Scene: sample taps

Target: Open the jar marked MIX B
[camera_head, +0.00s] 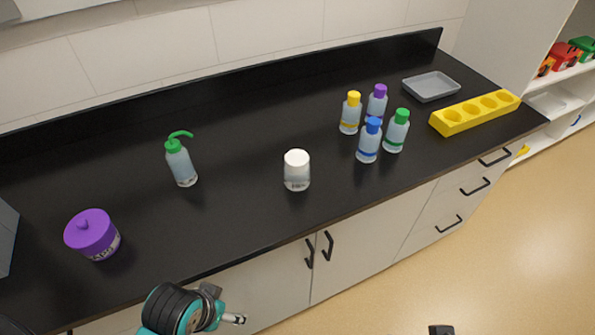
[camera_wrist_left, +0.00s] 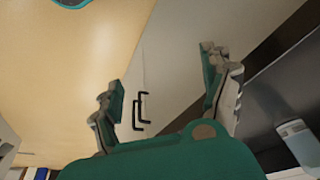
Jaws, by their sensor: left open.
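A squat jar with a purple knobbed lid (camera_head: 92,233) stands at the left of the black counter, lid on. A clear jar with a white lid (camera_head: 297,170) stands near the counter's middle front, lid on. Both have labels too small to read, so I cannot tell which is MIX B. My left gripper (camera_head: 226,304) is low in front of the counter edge, apart from both jars. In the left wrist view its fingers (camera_wrist_left: 168,88) are spread and empty. A dark piece at the head view's bottom edge may be my right gripper; its jaws do not show.
A green-topped squeeze bottle (camera_head: 181,163) stands between the jars, farther back. Several capped bottles (camera_head: 369,141) cluster right of centre. A yellow rack (camera_head: 474,113) and grey tray (camera_head: 431,86) are at the right. The front left-middle of the counter is clear. Cabinet handles (camera_head: 327,246) protrude below.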

